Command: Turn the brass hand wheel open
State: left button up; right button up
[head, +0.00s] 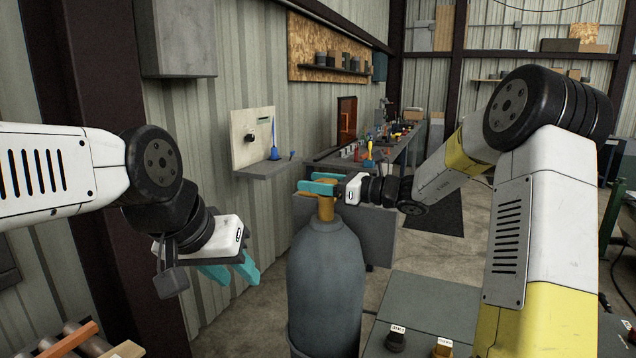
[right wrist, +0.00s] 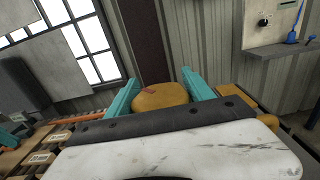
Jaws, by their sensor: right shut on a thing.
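A grey gas cylinder (head: 327,272) stands upright in the middle of the head view, with a brass valve neck (head: 326,209) on top. The brass hand wheel (right wrist: 160,98) sits between the teal fingers of my right gripper in the right wrist view, a finger on each side. It carries a small red mark. My right gripper (head: 319,186) is shut on the wheel at the cylinder's top, and hides most of it in the head view. My left gripper (head: 231,271) is left of the cylinder, pointing down, empty, its teal fingers apart.
A wall shelf (head: 264,169) with a blue item stands behind and left of the cylinder. A long workbench (head: 400,150) with small items runs behind. A grey top (head: 425,305) with labelled knobs is at front right. Boards and pipes (head: 80,345) lie at lower left.

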jog(key=shift+s+a+n+g+y, duration=0.1)
jog(key=shift+n+g+y, duration=0.1)
jog(key=shift+n+g, duration=0.45)
jog(key=shift+s+d+n+g+y, duration=0.1)
jog(key=shift+s+n+g+y, duration=0.2)
jog(key=shift+g, duration=0.6)
jog(key=shift+w+a+n+g+y, duration=0.1)
jog(key=shift+n+g, duration=0.45)
jog(key=shift+g, duration=0.2)
jog(key=o, duration=1.4)
jog(key=shift+c, duration=0.2)
jog(key=s+d, duration=0.1)
jog(key=d, duration=0.6)
jog(key=shift+d, duration=0.4)
